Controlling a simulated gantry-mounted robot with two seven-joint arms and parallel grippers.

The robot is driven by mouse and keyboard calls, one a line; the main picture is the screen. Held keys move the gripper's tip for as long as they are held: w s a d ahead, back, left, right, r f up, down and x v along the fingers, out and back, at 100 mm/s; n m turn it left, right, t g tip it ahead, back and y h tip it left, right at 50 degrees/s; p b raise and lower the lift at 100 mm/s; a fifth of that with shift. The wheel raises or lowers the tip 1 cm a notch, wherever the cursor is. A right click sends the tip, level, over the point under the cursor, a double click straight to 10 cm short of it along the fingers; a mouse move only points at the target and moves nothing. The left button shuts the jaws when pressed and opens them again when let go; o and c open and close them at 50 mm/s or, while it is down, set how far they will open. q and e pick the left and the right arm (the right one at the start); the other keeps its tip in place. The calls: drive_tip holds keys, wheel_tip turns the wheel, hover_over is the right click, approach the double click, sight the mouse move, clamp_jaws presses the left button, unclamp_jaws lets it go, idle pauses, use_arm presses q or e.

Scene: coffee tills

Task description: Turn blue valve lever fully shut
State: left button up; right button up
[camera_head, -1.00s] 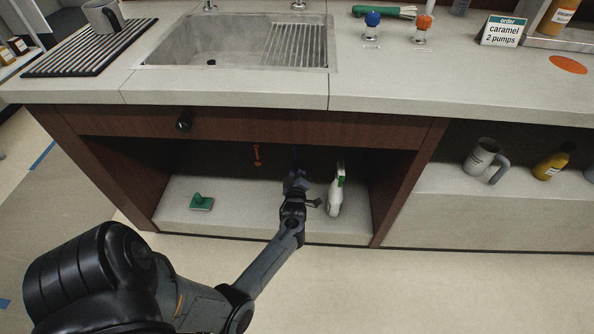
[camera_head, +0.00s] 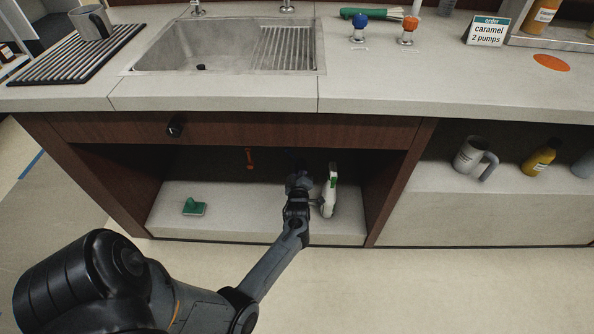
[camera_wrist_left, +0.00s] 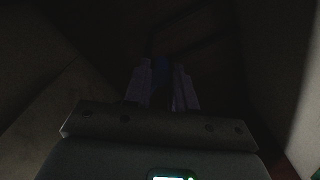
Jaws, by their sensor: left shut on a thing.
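My left gripper (camera_head: 298,178) reaches into the dark open cabinet under the sink, just left of the spray bottle. In the left wrist view its two fingers (camera_wrist_left: 161,86) are closed around a dark blue piece, the blue valve lever (camera_wrist_left: 160,66). The picture there is very dark, so the lever's angle cannot be told. In the head view the lever is mostly hidden behind the gripper and in shadow. An orange valve lever (camera_head: 250,158) hangs on the cabinet's back wall to the left, pointing roughly down. My right gripper is not in view.
A white spray bottle (camera_head: 330,192) stands close to the right of my left gripper. A green scrubber (camera_head: 194,207) lies on the cabinet floor to the left. The cabinet's top rail (camera_head: 240,130) runs above my arm.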

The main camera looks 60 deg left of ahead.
use_arm(q)
drive_tip(key=shift+a+r, duration=0.1)
drive_tip(key=shift+w+r, duration=0.1)
idle(0.3)
drive_tip(key=shift+w+d+r+p, duration=0.4)
drive_tip(key=shift+w+d+r, duration=0.05)
drive_tip(key=shift+w+r, duration=0.2)
drive_tip(key=shift+w+d+r+p, duration=0.15)
drive_tip(key=shift+w+r+p, duration=0.15)
drive_tip(key=shift+r, duration=0.2)
drive_tip(key=shift+w+d+r+p, duration=0.15)
drive_tip(key=shift+r+p, duration=0.25)
drive_tip(key=shift+r, duration=0.05)
